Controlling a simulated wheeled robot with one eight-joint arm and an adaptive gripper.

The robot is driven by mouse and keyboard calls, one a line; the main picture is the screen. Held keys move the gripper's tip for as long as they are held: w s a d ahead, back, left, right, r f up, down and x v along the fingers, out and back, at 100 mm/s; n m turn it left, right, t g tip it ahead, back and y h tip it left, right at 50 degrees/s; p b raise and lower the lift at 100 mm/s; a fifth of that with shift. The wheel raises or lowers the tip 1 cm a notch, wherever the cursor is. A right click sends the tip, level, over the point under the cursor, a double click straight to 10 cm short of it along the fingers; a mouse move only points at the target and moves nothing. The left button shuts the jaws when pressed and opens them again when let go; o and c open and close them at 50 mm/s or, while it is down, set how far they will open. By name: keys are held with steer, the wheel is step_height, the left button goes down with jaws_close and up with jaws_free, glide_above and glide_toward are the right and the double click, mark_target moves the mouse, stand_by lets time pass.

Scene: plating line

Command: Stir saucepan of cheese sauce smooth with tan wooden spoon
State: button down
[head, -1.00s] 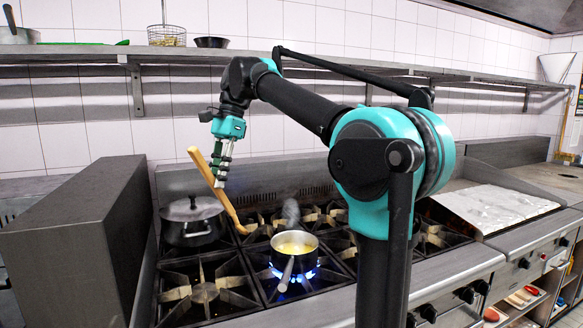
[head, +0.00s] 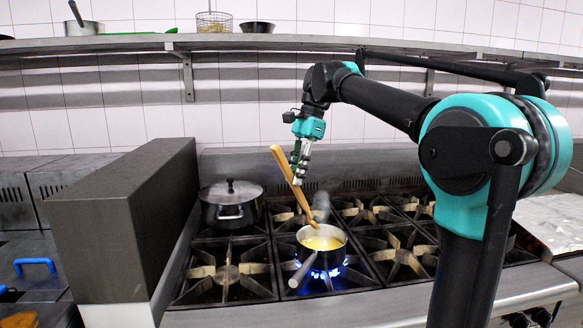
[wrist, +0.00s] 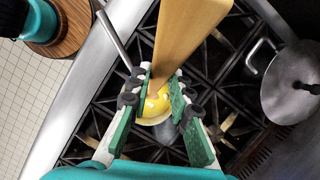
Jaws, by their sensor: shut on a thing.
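The saucepan (head: 308,238) stands on a lit burner with blue flame, its handle toward the front. Yellow cheese sauce (head: 322,243) shows inside it; the sauce (wrist: 153,105) also shows in the wrist view. My gripper (head: 298,178) is above and behind the pan, shut on the tan wooden spoon (head: 284,168). The spoon is tilted, its lower end over the pan in the head view. In the wrist view the spoon (wrist: 180,40) runs between the green finger pads (wrist: 160,92) toward the sauce. I cannot tell whether its tip touches the sauce.
A lidded pot (head: 231,208) stands on the left back burner. A tall dark block (head: 120,220) stands left of the stove. Empty burner grates (head: 228,275) surround the pan. A shelf (head: 300,40) runs along the tiled wall above.

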mark_target(308, 205)
steer(key=shift+w+d+f, duration=0.45)
steer(key=shift+d+f, duration=0.2)
steer(key=shift+f, duration=0.9)
steer(key=shift+w+d+f, duration=0.5)
steer(key=shift+d+f, duration=0.1)
steer(key=shift+f, duration=0.95)
steer(key=shift+w+d+f, duration=0.45)
steer(key=shift+d+f, duration=0.2)
steer(key=shift+f, duration=0.9)
steer(key=shift+s, duration=0.1)
